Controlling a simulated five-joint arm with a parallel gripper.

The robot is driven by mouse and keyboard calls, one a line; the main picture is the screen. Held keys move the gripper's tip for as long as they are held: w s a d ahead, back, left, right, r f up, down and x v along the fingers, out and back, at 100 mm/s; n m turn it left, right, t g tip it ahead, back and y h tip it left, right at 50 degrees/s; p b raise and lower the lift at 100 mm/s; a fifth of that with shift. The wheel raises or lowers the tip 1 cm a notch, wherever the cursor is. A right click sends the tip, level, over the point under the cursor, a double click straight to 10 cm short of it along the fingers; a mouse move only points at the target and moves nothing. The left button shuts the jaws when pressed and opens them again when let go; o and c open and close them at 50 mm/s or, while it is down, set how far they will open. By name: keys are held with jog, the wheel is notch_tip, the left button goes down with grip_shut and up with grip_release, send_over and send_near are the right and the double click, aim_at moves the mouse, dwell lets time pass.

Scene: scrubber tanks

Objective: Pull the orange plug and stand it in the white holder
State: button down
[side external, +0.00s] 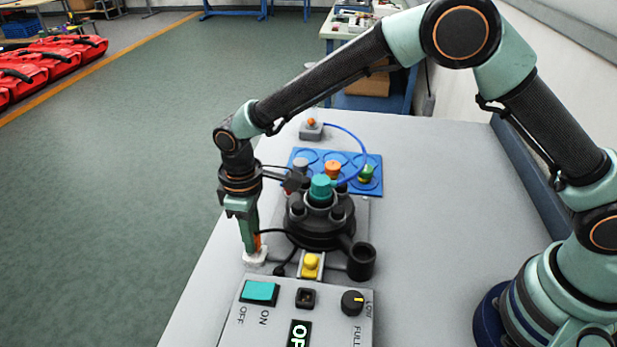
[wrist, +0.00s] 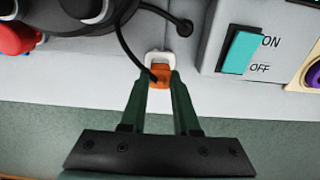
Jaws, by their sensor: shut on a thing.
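The orange plug (wrist: 160,77) is between the fingertips of my gripper (wrist: 161,84), which is shut on it. A black cable runs from the plug towards the black tank unit. The white holder (wrist: 158,57) shows just beyond the plug in the wrist view. In the side view, my gripper (side external: 253,243) points down at the table's left edge. The orange plug (side external: 257,242) shows as a sliver beside the fingers, directly above the white holder (side external: 255,259). The plug's lower end is hidden, so I cannot tell whether it sits inside the holder.
The black tank unit (side external: 319,232) with a teal cap stands right of my gripper. A control panel (side external: 290,315) with a teal switch (side external: 259,292) is in front. A blue tray (side external: 375,185) with coloured pieces lies behind. The table's right side is clear.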

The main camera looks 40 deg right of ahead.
jog(key=shift+f, duration=0.1)
dwell(0.6)
jog(key=shift+f, duration=0.95)
jog(key=shift+c, duration=0.4)
grip_release()
jog(key=shift+r, duration=4.3)
